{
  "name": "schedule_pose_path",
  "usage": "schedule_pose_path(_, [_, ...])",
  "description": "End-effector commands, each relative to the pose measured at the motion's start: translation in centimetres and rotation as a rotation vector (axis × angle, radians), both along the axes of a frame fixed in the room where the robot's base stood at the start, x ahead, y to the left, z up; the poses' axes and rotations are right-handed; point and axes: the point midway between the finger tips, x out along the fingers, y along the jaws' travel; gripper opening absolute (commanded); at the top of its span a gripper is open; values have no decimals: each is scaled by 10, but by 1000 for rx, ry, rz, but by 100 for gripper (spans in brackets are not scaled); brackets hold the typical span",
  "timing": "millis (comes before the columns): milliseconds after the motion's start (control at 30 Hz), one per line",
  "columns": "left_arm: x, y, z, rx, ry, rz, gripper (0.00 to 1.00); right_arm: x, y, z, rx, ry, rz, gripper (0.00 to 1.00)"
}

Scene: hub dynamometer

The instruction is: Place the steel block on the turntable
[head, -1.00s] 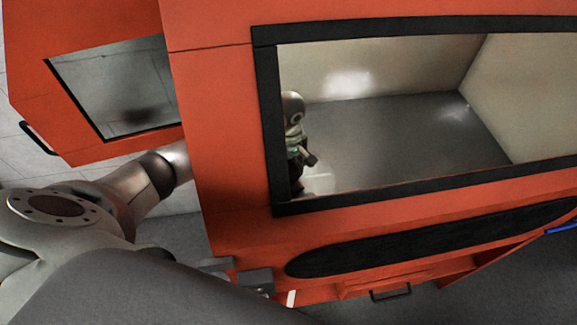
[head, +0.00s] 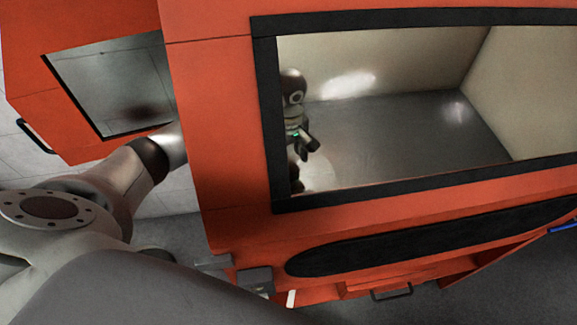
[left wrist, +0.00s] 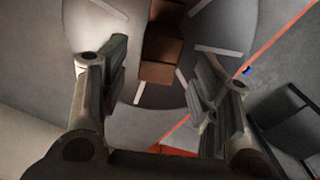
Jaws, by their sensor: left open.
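The steel block (left wrist: 160,45), tinted reddish brown, sits on the turntable (left wrist: 225,30) in the left wrist view. The turntable is a grey disc with pale radial slots. My left gripper (left wrist: 160,62) is open, with one finger on each side of the block in that view; a gap shows on both sides. In the head view my left gripper (head: 305,140) is inside the machine, seen through the window, above the pale edge of the turntable (head: 323,172). The block is hidden there. My right gripper is not in view.
The orange machine housing (head: 215,120) and its black window frame (head: 268,110) stand close around my left arm. An open orange door (head: 85,30) with a glass pane is at the left. The chamber floor (head: 400,130) right of the turntable is clear.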

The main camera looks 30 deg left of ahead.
Motion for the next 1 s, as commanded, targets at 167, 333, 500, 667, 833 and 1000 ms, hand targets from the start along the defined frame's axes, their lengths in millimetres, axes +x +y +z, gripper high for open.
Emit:
schedule_pose_path(167, [2,1,38,2,-6,0,57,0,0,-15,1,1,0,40])
schedule_pose_path(333, [1,0,63,1,-3,1,57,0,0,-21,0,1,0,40])
schedule_pose_path(500, [0,0,74,1,-1,0,57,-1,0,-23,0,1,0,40])
schedule_pose_path(667, [0,0,75,1,1,0,57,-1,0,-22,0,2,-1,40])
schedule_pose_path(833, [0,0,75,1,1,0,57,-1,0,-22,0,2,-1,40])
schedule_pose_path(1000, [0,0,75,1,1,0,57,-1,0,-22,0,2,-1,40])
